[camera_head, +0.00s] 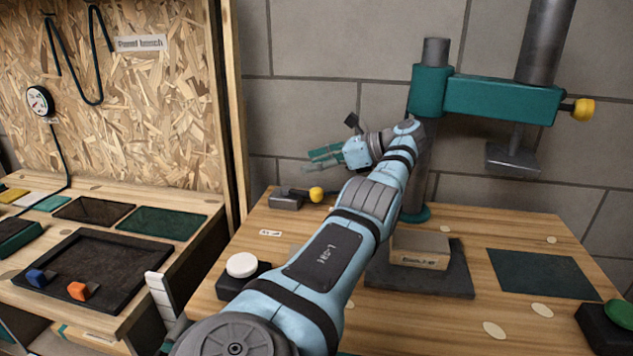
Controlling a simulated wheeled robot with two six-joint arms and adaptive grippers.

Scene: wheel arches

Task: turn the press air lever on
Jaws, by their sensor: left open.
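A small grey block (285,200) with a short dark lever ending in a yellow ball knob (316,194) sits at the back left of the wooden bench; it looks like the air lever. The lever lies about level, its knob pointing right. The teal press (500,98) stands at the back right, with another yellow knob (583,109) on its side. My left gripper (322,156) has teal fingers pointing left, appears above and behind the lever knob in the picture, and is open and empty. It does not appear to touch the lever. My right gripper is out of view.
My left arm crosses the bench. A wooden block (420,247) sits on a dark plate (455,280) under the press. A white button (241,264) is at left, a green button (620,313) at right. A dark mat (542,274) lies flat. A wooden post (233,120) stands left.

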